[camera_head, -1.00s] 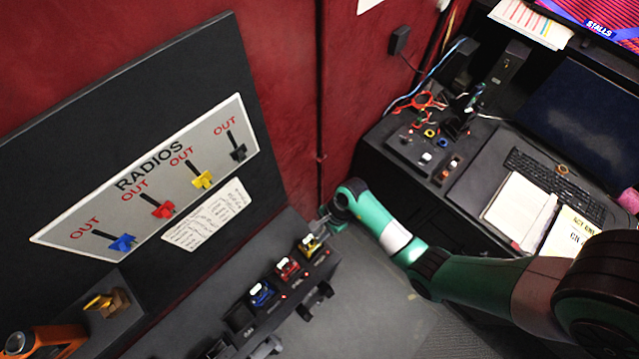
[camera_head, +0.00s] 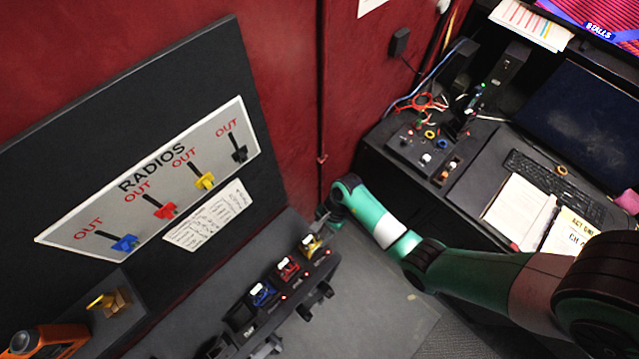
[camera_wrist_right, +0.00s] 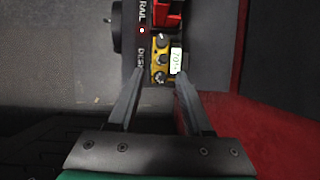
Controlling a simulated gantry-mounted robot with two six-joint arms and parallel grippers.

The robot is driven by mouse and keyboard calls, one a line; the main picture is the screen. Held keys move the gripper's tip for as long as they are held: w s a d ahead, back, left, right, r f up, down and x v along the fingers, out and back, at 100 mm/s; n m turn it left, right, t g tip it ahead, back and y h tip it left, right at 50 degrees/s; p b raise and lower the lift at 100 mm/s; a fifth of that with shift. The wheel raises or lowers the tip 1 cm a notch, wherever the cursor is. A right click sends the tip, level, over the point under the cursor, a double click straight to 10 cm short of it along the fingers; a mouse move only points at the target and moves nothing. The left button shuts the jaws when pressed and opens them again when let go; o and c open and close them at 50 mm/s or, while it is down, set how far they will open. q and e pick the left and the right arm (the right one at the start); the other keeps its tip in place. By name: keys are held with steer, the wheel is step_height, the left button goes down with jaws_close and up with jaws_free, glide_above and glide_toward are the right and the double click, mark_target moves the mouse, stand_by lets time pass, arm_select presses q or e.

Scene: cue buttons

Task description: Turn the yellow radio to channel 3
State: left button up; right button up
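The yellow radio (camera_head: 311,246) sits in the right end slot of the black radio rack on the dark counter. In the right wrist view the yellow radio (camera_wrist_right: 162,60) shows its dark knobs and a small lit white display, whose digits are too small to read surely. My right gripper (camera_head: 322,222) is beside the yellow radio at its wall side. In the right wrist view my right gripper (camera_wrist_right: 160,77) is open, its two fingers on either side of the radio's near end, with nothing held. I cannot tell whether a finger touches it. My left gripper is not in view.
A red radio (camera_head: 287,269) and a blue radio (camera_head: 262,294) stand in the rack to the left. An orange device (camera_head: 50,341) is at lower left. A desk with a keyboard (camera_head: 555,186) is at right.

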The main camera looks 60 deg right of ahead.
steer(key=p+v, duration=0.1)
steer(key=v, duration=1)
steer(key=shift+r+p, duration=0.3)
steer(key=shift+r, duration=0.05)
steer(key=shift+d, duration=0.1)
